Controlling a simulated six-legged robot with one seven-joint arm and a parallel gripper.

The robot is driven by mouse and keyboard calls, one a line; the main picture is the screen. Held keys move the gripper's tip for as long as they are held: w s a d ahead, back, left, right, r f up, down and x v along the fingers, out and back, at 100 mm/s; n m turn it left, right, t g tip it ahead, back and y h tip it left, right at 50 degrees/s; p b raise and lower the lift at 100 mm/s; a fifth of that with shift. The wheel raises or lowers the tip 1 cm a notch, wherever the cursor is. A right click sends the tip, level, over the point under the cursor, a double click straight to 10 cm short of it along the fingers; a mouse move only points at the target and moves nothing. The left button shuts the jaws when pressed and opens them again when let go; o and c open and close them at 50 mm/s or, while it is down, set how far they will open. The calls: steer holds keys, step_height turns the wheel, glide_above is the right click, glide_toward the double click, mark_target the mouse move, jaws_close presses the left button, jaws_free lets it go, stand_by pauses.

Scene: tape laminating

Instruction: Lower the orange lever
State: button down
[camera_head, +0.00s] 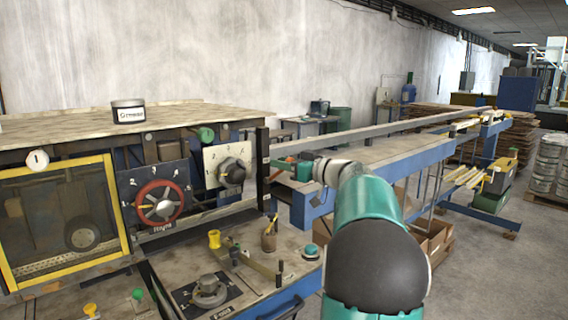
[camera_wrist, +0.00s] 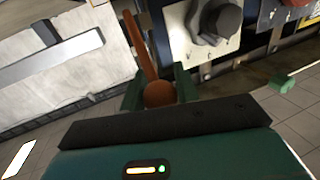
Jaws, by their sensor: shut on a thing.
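The orange lever (camera_wrist: 138,45) shows in the wrist view as a thin bar with a round orange knob (camera_wrist: 159,94) at its near end. My gripper (camera_wrist: 160,88) has its two green fingers on either side of the knob and is shut on it. In the head view my gripper (camera_head: 282,165) is at the right of the machine's front, beside the dark upright post. The lever is mostly hidden there behind my gripper and the post, with only a small orange part showing.
Below is a bench with a yellow-knobbed lever (camera_head: 214,239) and a teal button (camera_head: 311,251). A blue-framed conveyor table (camera_head: 378,160) extends right. A tin (camera_head: 128,111) stands on top.

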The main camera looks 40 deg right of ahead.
steer(key=shift+s+f, duration=0.8)
steer(key=shift+f, duration=0.25)
steer(key=f, duration=0.1)
steer(key=s+f, duration=0.1)
steer(key=f, duration=0.3)
steer(key=shift+s+a, duration=0.1)
steer(key=shift+s, duration=0.15)
steer(key=c, duration=1.1)
jaws_free()
steer(key=shift+w+r, duration=0.1)
steer(key=shift+r, duration=0.05)
steer(key=shift+o, duration=0.2)
steer(key=v, duration=1.4)
steer(key=shift+w, duration=0.1)
